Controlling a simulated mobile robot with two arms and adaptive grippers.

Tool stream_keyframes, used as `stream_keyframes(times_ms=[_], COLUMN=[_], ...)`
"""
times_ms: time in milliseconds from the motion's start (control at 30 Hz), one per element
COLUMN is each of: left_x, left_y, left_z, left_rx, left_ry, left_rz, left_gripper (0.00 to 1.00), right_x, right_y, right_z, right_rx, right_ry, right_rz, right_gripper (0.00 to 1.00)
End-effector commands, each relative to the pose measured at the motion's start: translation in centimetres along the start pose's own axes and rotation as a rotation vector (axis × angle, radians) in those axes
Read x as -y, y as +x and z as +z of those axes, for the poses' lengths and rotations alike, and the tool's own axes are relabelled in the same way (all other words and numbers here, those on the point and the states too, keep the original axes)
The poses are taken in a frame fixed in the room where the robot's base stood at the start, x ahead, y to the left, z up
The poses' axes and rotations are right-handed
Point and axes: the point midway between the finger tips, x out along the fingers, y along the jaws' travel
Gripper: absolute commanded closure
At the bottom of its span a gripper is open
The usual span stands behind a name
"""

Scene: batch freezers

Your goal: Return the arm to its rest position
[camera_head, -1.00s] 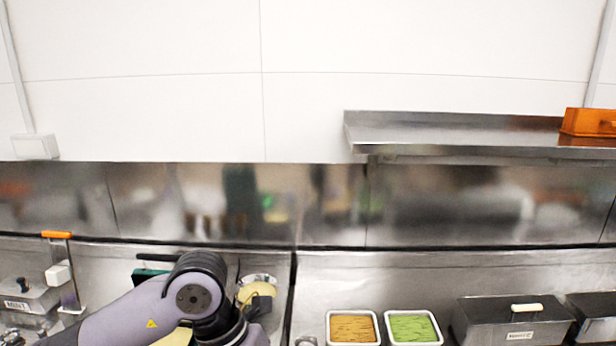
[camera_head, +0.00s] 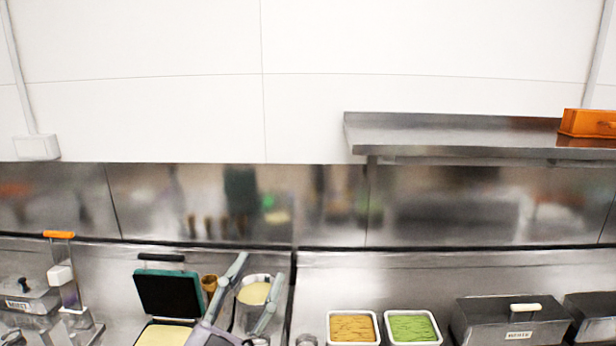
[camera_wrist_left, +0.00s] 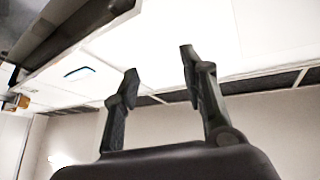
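My left gripper (camera_head: 252,292) comes up from the bottom of the head view, in front of the counter. Its two fingers are spread apart with nothing between them. In the left wrist view the same gripper (camera_wrist_left: 160,82) is open and empty, pointing toward a pale wall and ceiling area. Behind the fingers in the head view is a metal container (camera_head: 246,316) with pale yellow contents, partly hidden by the gripper. My right gripper is in neither view.
A waffle iron (camera_head: 168,294) stands open left of the gripper, pale batter on its lower plate. Tubs of brown (camera_head: 352,328) and green (camera_head: 410,328) contents and a lidded metal bin (camera_head: 480,324) sit to the right. A steel shelf (camera_head: 440,133) juts out above.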

Motion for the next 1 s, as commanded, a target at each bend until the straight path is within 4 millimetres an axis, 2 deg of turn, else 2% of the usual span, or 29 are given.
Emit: stream_keyframes(times_ms=[33,100,167,200,267,333,400,500,700,833,1000], left_x=[0.9,1.8,2.1,2.0,1.6,0.6,-0.4,-2.0,-4.8,-6.3,-8.4], left_y=[-1.6,-4.3,-7.3,-9.5,-13.2,-17.7,-22.0,-27.3,-35.7,-40.3,-42.0], left_z=[3.4,8.0,11.5,13.7,16.5,19.0,20.6,21.6,21.4,20.2,25.9], left_rx=[0.145,0.347,0.518,0.631,0.796,0.982,1.144,1.334,1.62,1.771,1.792], left_ry=[-0.039,-0.082,-0.114,-0.136,-0.167,-0.201,-0.232,-0.271,-0.338,-0.38,-0.379], left_rz=[-0.053,-0.109,-0.14,-0.152,-0.159,-0.151,-0.131,-0.089,0.009,0.083,0.093], left_gripper=[0.6,0.6,0.6,0.6,0.6,0.6,0.6,0.6,0.6,0.6,0.6], right_x=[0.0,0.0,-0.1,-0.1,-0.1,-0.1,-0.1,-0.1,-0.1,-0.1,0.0], right_y=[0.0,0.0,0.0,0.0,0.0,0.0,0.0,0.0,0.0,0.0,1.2], right_z=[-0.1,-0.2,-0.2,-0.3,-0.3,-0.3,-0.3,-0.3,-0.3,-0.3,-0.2], right_rx=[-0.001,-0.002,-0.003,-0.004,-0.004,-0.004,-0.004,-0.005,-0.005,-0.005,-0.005], right_ry=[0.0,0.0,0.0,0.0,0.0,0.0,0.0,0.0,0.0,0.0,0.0], right_rz=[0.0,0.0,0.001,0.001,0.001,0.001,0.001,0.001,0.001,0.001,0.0], right_gripper=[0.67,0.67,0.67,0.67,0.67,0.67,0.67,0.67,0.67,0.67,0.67])
